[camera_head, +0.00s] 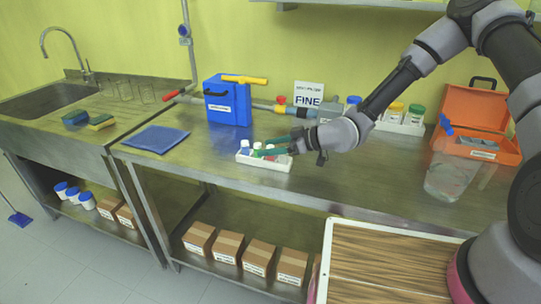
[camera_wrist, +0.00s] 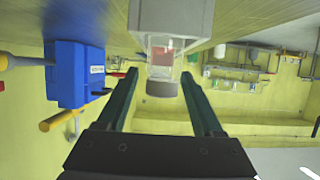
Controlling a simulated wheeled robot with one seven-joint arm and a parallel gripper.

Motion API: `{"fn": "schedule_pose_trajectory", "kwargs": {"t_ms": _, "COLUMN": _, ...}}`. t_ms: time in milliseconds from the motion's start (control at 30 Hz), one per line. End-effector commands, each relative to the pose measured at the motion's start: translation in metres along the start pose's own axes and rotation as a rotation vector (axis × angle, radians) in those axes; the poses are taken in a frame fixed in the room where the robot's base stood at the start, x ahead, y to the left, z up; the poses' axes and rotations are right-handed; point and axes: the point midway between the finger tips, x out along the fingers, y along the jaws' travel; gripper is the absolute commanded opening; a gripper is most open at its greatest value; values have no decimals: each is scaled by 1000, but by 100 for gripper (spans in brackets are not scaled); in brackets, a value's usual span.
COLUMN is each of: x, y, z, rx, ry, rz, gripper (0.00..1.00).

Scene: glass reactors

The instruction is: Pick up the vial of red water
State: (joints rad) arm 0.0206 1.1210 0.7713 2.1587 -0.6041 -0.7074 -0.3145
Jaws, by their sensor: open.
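The wrist view is upside down. There a clear vial with red contents (camera_wrist: 166,54) and a grey cap stands in the white rack (camera_wrist: 172,16). My gripper (camera_head: 275,146) is at the rack and partly covers the vials in the head view. In the wrist view my gripper (camera_wrist: 163,82) is open, with one green finger on each side of the red vial's capped end. Clear gaps show between the cap and both fingers.
A blue box (camera_head: 228,100) with a yellow handle stands behind the rack. A blue cloth (camera_head: 155,138) lies to the left. An orange case (camera_head: 475,125) and a clear container (camera_head: 448,178) are at the right. The bench front edge is close to the rack.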

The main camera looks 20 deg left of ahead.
Motion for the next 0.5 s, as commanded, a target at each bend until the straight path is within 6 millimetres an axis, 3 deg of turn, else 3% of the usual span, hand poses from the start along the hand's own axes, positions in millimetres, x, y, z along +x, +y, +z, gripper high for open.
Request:
{"fn": "schedule_pose_trajectory", "kwargs": {"t_ms": 33, "x": 0, "y": 0, "z": 0, "rx": 0, "ry": 0, "rz": 0, "gripper": 68}}
{"fn": "schedule_pose_trajectory", "kwargs": {"t_ms": 67, "x": 0, "y": 0, "z": 0, "rx": 0, "ry": 0, "rz": 0, "gripper": 60}}
{"fn": "schedule_pose_trajectory", "kwargs": {"t_ms": 200, "x": 0, "y": 0, "z": 0, "rx": 0, "ry": 0, "rz": 0, "gripper": 7}}
{"fn": "schedule_pose_trajectory", "kwargs": {"t_ms": 233, "x": 0, "y": 0, "z": 0, "rx": 0, "ry": 0, "rz": 0, "gripper": 0}}
{"fn": "schedule_pose_trajectory", "kwargs": {"t_ms": 500, "x": -1, "y": 0, "z": -1, "rx": 0, "ry": 0, "rz": 0, "gripper": 0}}
